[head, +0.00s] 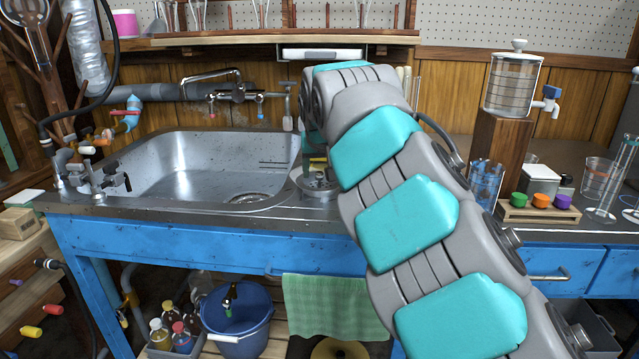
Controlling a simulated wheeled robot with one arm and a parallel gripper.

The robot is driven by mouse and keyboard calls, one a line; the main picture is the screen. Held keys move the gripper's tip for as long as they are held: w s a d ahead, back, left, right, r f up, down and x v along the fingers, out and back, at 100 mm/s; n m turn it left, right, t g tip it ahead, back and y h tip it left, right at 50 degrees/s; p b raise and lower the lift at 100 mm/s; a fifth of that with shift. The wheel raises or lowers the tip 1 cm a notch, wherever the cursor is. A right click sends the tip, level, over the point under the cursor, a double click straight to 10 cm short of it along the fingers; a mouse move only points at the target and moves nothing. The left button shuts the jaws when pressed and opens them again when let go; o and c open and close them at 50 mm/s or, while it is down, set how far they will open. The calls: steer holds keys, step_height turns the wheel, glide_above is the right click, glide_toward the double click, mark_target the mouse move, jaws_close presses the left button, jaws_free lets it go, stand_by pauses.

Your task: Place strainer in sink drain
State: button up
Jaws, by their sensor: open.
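The steel sink (170,165) is set in the counter at left of centre. Its round drain (248,197) shows as a dark ring at the bottom front right of the basin. A small round metal piece (319,185), which looks like the strainer, lies on the counter just right of the sink, on or beside a pale round dish. My gripper (316,170) points down just above this piece and is open. My own arm hides much of it, so I cannot tell whether the fingers touch the piece or stand around it.
The tap (238,95) and its handles stand behind the sink. Hoses and valves (95,180) crowd its left corner. At right are a wooden block with a dispenser (512,85), a rack with coloured caps (540,205) and glassware. A green towel (335,307) hangs below the counter.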

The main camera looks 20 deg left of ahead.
steer(key=shift+w+f, duration=0.15)
jaws_close()
stand_by(0.4)
